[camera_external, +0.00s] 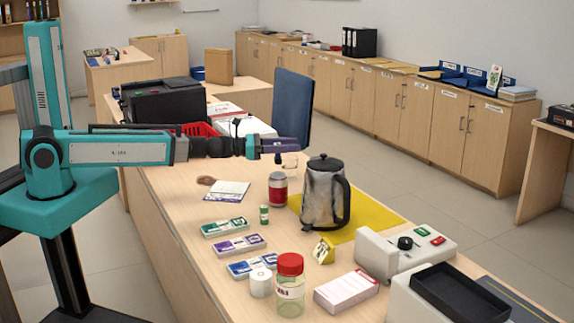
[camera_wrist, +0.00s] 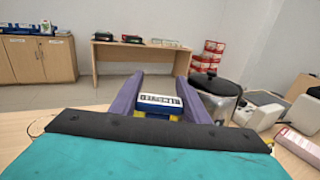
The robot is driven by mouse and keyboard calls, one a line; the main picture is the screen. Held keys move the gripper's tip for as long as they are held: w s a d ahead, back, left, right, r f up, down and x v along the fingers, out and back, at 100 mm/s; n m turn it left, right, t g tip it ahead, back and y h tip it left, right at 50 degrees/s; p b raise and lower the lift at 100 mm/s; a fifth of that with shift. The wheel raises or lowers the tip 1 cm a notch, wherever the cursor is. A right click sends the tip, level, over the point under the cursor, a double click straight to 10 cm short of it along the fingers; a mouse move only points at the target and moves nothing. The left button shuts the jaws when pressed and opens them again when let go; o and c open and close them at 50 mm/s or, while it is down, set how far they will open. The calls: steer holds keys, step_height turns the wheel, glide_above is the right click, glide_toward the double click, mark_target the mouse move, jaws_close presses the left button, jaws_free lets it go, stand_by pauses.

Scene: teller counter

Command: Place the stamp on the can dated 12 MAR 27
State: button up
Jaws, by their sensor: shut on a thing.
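My gripper (camera_external: 280,147) reaches out level over the counter, to the right from the arm. In the wrist view, its purple fingers (camera_wrist: 158,92) are shut on a small blue block with a white, dark-printed face, which looks like the stamp (camera_wrist: 160,99). A small green can or tin (camera_external: 264,214) stands nearer the camera. No date is readable on either.
A metal kettle (camera_external: 325,190) stands on a yellow mat (camera_external: 378,221), close right of the red can. Several flat boxes (camera_external: 238,245), a red-lidded jar (camera_external: 290,290) and a white machine (camera_external: 385,255) fill the counter's near part. A notepad (camera_external: 227,190) lies left of the can.

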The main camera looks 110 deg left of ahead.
mark_target(275, 156)
steer(key=shift+f, duration=1.95)
steer(key=shift+f+b, duration=0.2)
steer(key=shift+b, duration=0.1)
steer(key=o, duration=1.1)
steer(key=shift+r+p, duration=0.3)
steer(key=shift+p, duration=0.1)
steer(key=shift+b+v, duration=0.55)
steer(key=shift+v, duration=1.1)
steer(key=shift+p, duration=0.5)
steer(key=shift+s+d+p, duration=0.1)
steer(key=shift+s+p, duration=0.05)
steer(key=shift+p, duration=0.45)
